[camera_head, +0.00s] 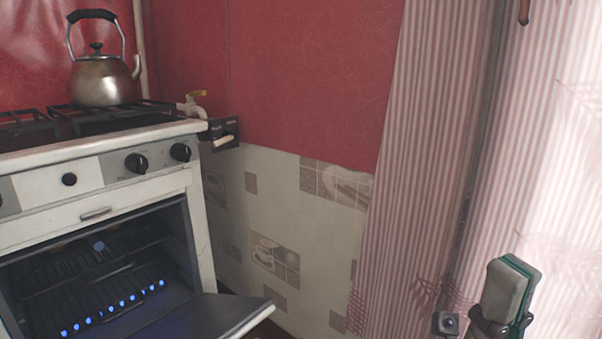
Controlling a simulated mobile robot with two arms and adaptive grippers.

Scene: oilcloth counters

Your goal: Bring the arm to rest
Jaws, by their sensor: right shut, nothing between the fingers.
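My right gripper (510,272) is at the lower right of the head view, pointing up, in front of the pink striped curtain. Its grey and green fingers are together, with nothing held between them. The bottom of the picture cuts off the rest of that arm. My left gripper is not in this view.
A white gas stove (130,192) stands at the left, its oven door (215,318) hanging open with small blue flames inside. A metal kettle (103,82) sits on the hob. A striped curtain (425,130) hangs at the right, beside the red and tiled wall.

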